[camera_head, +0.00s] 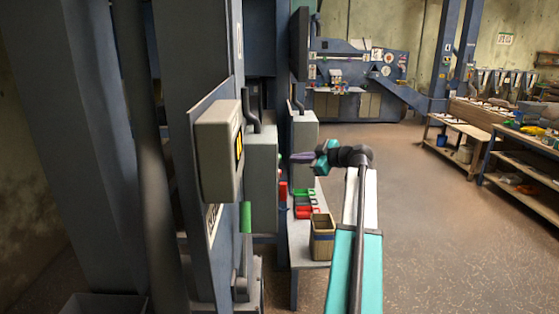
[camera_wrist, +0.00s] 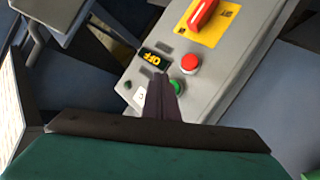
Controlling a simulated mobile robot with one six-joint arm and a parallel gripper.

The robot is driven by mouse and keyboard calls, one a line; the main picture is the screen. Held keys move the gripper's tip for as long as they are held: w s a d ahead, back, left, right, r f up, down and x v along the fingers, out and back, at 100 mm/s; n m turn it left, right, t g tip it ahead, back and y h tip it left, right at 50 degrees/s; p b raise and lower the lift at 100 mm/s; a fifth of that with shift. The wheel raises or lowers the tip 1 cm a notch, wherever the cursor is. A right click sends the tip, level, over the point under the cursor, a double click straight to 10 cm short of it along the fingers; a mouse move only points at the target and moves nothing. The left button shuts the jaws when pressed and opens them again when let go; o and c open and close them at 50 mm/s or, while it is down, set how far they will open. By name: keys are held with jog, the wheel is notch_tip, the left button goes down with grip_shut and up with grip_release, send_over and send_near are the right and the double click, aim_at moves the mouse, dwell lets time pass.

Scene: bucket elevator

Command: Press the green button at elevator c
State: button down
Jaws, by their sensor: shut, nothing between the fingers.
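In the wrist view a grey control box (camera_wrist: 225,75) carries a small label "C" (camera_wrist: 140,96), so it reads as elevator c's box. Its green button (camera_wrist: 177,86) is partly visible just right of my fingertips, below a red button (camera_wrist: 190,63). My gripper (camera_wrist: 162,80) is shut and empty, its dark fingers pointing at the box face and covering part of the area beside the green button. Whether the fingers touch the button cannot be told. In the head view my gripper (camera_head: 293,157) reaches left toward the grey boxes.
In the head view, a nearer box (camera_head: 219,150) stands at left. A bin (camera_head: 322,238) stands on a low table below my arm.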

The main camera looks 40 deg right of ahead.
jog(key=shift+w+a, duration=0.4)
jog(key=shift+a, duration=0.1)
jog(key=shift+w+a+b, duration=0.6)
jog(key=shift+a+b, duration=0.15)
jog(key=shift+b, duration=0.45)
dwell(3.1)
jog(key=shift+s+d, duration=0.1)
jog(key=shift+d, duration=0.1)
jog(key=shift+s+d+b, duration=0.5)
jog(key=shift+b, duration=0.2)
jog(key=shift+d, duration=0.1)
jog(key=shift+s+d+b, duration=1.3)
jog(key=shift+s+d, duration=0.3)
jog(key=shift+d, duration=0.25)
